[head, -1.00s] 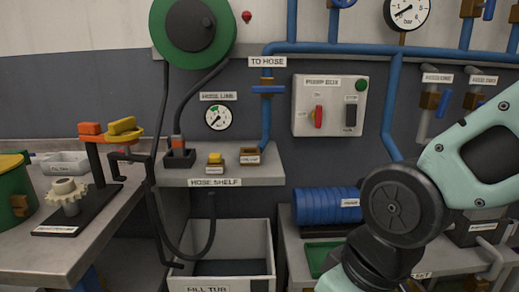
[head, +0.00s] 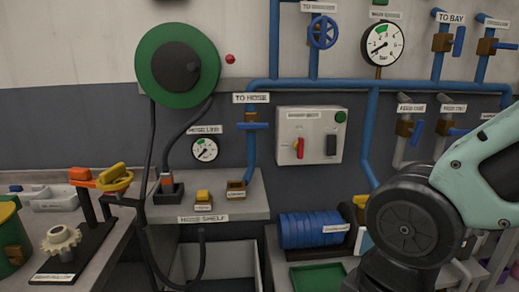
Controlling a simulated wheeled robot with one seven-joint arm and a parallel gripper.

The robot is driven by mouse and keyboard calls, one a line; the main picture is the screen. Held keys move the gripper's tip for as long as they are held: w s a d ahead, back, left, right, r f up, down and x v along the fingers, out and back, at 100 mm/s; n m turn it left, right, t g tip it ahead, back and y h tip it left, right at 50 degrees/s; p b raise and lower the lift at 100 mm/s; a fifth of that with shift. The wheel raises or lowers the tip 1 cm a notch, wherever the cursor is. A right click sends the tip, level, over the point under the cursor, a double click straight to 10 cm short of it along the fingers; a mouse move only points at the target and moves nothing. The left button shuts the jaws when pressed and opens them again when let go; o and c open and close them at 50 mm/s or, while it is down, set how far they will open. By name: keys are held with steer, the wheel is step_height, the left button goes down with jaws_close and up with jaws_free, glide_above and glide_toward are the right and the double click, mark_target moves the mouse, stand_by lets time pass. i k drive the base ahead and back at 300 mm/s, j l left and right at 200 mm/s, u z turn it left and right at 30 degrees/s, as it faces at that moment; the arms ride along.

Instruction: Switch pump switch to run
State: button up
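The pump box (head: 284,140) is a pale grey panel on the wall, right of centre in the head view. It carries a red switch handle (head: 300,149), which looks roughly upright, a black switch (head: 332,145) to its right and a green round button (head: 341,116) at the top right. The small position labels are too blurred to read. My arm comes in at the lower right, below and to the right of the box, and does not cover it. My gripper is outside the picture.
Blue pipes (head: 373,125) run above and right of the box, with a blue-handled hose valve (head: 252,126) to its left. Below are the hose shelf (head: 222,208) and a blue ribbed motor (head: 309,230). The wall directly before the box looks clear.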

mark_target(332, 138)
steer(key=i+j+z, duration=0.55)
steer(key=i+j, duration=0.15)
